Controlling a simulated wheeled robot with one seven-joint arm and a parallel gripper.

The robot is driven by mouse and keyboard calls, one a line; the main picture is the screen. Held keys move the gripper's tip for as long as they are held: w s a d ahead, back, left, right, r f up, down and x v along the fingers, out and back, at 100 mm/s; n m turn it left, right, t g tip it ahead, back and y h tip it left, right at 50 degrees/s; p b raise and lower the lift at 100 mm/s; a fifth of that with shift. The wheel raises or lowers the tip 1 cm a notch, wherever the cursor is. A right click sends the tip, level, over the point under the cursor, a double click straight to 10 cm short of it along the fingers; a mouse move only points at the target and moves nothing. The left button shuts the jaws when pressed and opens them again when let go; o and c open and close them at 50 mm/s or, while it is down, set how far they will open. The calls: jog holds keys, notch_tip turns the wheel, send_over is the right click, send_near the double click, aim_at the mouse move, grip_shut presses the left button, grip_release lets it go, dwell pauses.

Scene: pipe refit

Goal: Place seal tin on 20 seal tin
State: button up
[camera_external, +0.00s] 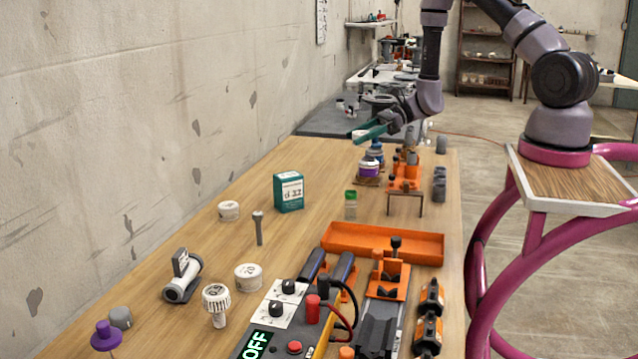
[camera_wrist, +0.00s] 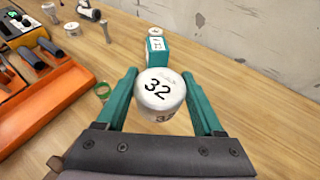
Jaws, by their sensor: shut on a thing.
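A white round tin marked 32 (camera_wrist: 160,92) sits between the teal fingers of my gripper (camera_wrist: 161,84), which is shut on it. In the external view my gripper (camera_external: 375,132) holds the tin (camera_external: 357,134) above the far end of the workbench. Two other white tins stand on the bench: one (camera_external: 228,210) near the wall beside the green box, one (camera_external: 248,277) closer to the front. In the wrist view one tin (camera_wrist: 155,32) shows just behind the box and the other (camera_wrist: 48,10) at the upper left. Their numbers are too small to read.
A green box (camera_external: 288,192) and an upright bolt (camera_external: 258,228) stand near the tins. An orange tray (camera_external: 380,243) lies right of centre. Blue and purple jars (camera_external: 368,170) stand below my gripper. Bare wood lies along the wall.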

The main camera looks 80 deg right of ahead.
notch_tip(320, 180, up, 3)
jog(key=shift+f, duration=0.2)
jog(key=w+a+f+n+g+y, duration=0.1)
jog(key=w+a+n+y, duration=0.1)
jog(key=w+a, duration=0.85)
jog(key=n+g+y, duration=0.2)
jog(key=n+g, duration=0.1)
send_over(246, 271)
notch_tip(246, 271, down, 10)
jog(key=shift+r, duration=0.1)
jog(key=shift+f, duration=2.15)
jog(key=shift+f, duration=0.15)
jog(key=o, duration=1.4)
jog(key=shift+c, duration=0.2)
